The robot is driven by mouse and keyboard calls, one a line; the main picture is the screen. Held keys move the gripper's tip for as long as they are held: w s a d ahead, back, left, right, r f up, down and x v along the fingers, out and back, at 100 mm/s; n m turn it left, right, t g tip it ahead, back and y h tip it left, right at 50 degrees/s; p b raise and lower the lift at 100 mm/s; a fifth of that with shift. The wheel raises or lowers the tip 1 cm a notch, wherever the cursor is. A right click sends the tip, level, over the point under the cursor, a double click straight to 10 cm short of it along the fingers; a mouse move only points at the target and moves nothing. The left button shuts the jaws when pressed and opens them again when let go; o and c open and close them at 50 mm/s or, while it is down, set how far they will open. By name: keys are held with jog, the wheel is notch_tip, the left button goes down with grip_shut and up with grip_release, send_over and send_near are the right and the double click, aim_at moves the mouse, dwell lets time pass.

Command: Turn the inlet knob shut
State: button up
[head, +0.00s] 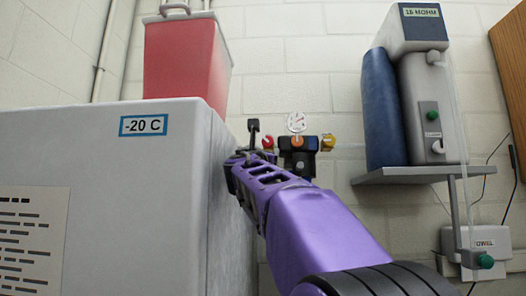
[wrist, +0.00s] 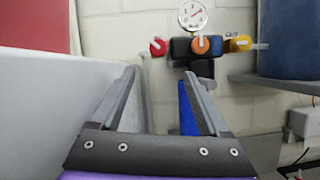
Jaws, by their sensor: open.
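A valve assembly (wrist: 203,68) with a dial gauge (wrist: 192,15) is on the wall. It carries a red knob (wrist: 158,47) at left, an orange knob (wrist: 200,45) in the middle and a yellow knob (wrist: 240,43) at right. The label by the yellow knob seems to read OUT; I see no label by the red one. The head view also shows the red knob (head: 267,142), orange knob (head: 296,142) and yellow knob (head: 328,142). My gripper (wrist: 160,74) is open and empty, its fingers pointing toward the wall below the red knob, apart from it.
A white freezer (head: 100,180) marked -20 C stands close at left, beside my arm, with a red bin (head: 185,65) on top. At right a wall shelf (head: 410,176) holds a blue cylinder (head: 380,110) and a grey device (head: 425,85). Wall between shows bare.

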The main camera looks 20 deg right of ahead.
aim_at(267, 143)
jog(key=w+d+r+n+p, duration=0.1)
jog(key=w+p, duration=0.2)
jog(key=w+d+r+n+y+p, duration=0.1)
jog(key=w+d+r+p, duration=0.1)
jog(key=w+p, duration=0.1)
jog(key=w+d+r+p, duration=0.2)
jog(key=w+p, duration=0.1)
jog(key=w, duration=0.1)
jog(key=shift+w+d+n+t+p, duration=0.1)
jog(key=shift+w+n+t+p, duration=0.2)
jog(key=shift+n, duration=0.1)
jog(key=shift+w+d+p, duration=0.2)
jog(key=shift+w+p, duration=0.2)
jog(key=shift+w, duration=0.15)
